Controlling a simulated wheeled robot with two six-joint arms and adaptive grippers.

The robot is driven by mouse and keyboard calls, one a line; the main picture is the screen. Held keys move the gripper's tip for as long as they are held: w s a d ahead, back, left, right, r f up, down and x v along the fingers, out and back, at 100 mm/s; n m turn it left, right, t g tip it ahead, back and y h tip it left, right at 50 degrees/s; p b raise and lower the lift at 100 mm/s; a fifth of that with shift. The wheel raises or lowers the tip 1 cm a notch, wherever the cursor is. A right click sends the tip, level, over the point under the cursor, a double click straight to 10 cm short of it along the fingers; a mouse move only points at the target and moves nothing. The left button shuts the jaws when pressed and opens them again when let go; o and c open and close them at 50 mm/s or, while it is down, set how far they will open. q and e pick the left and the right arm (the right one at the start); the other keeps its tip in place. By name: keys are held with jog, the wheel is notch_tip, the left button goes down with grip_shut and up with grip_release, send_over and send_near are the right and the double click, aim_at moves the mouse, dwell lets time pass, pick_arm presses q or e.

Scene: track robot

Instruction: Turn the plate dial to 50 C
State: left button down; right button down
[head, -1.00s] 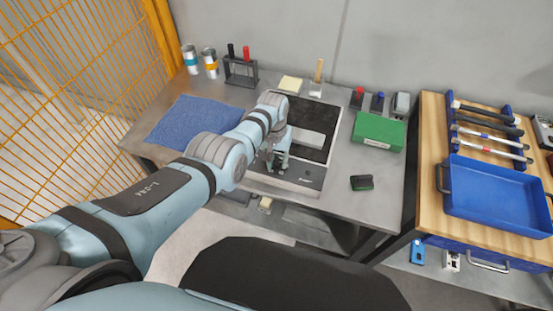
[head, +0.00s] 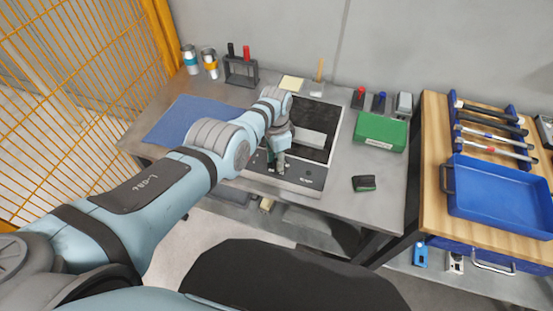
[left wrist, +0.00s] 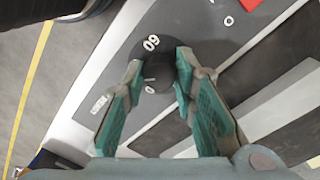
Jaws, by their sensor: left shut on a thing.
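The hot plate (head: 300,183) sits on the grey bench, with a black top and a grey front control panel. Its dark round dial (left wrist: 156,78) shows in the left wrist view, between my green-padded fingers. White digits that look like 60, seen upside down, stand at the dial's far edge; a small white mark shows on the knob. My left gripper (left wrist: 157,72) points down at the panel and is shut on the dial, one finger on each side. It also shows in the head view (head: 277,163), where it hides the dial. My right gripper is not in view.
A light grey block (head: 311,139) lies on the plate's black top. A blue mat (head: 180,122) lies to the left, a green box (head: 381,131) to the right, and a small dark eraser-like block (head: 364,183) near the front. The bench between them is clear.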

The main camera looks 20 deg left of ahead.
pick_arm(q)
jog(key=shift+m, duration=1.2)
jog(key=c, duration=1.3)
grip_release()
jog(key=shift+w, duration=0.1)
notch_tip(320, 180, up, 12)
jog(key=shift+w+a, duration=0.15)
jog(key=shift+w, duration=0.1)
